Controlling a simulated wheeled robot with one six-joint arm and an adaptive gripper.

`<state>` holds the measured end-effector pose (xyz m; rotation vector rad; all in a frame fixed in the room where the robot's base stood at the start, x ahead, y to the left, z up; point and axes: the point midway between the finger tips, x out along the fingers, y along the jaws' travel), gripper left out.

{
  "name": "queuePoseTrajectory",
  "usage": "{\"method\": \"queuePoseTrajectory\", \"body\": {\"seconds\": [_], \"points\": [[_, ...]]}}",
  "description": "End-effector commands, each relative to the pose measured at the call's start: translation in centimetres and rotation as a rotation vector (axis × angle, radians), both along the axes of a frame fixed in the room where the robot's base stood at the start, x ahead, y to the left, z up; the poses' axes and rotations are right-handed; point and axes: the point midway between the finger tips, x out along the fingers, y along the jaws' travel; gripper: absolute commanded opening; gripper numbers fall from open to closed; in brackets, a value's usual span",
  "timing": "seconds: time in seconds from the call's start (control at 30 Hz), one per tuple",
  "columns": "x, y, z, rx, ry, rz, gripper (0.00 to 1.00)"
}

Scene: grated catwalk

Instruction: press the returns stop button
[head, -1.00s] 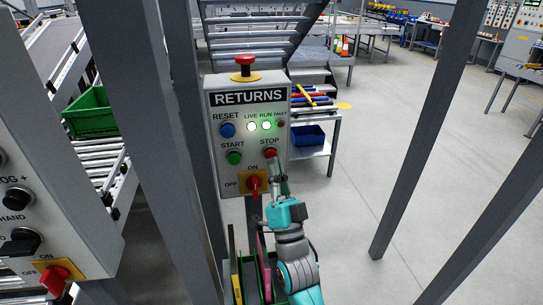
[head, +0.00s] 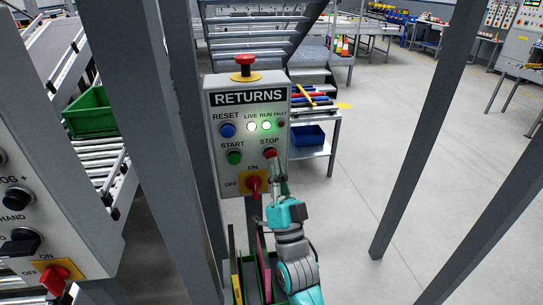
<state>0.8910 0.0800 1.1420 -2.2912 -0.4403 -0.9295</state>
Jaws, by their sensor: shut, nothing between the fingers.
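The returns box (head: 215,180) is a grey panel headed RETURNS in the head view. Its red stop button (head: 270,153) sits at the right, under the word STOP. My gripper (head: 273,161) is shut and empty, with its tips at the lower edge of the stop button. I cannot tell whether the tips touch it or press it in. The LIVE and RUN lamps (head: 259,126) are lit, and the FAULT lamp (head: 281,124) looks dark red.
Beside the stop button are the green start button (head: 234,158), blue reset button (head: 228,130) and red rotary switch (head: 253,186). A red mushroom button (head: 244,63) tops the box. Grey posts (head: 425,130) stand at both sides. Another control box (head: 50,215) is at left.

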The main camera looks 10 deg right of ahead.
Motion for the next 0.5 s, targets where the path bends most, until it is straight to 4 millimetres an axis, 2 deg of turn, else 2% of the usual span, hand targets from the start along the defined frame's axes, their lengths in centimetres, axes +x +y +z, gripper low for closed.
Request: {"method": "queuePoseTrajectory", "body": {"seconds": [0.5], "points": [[0.85,0.00,0.02,0.000,0.000,0.000,0.00]]}}
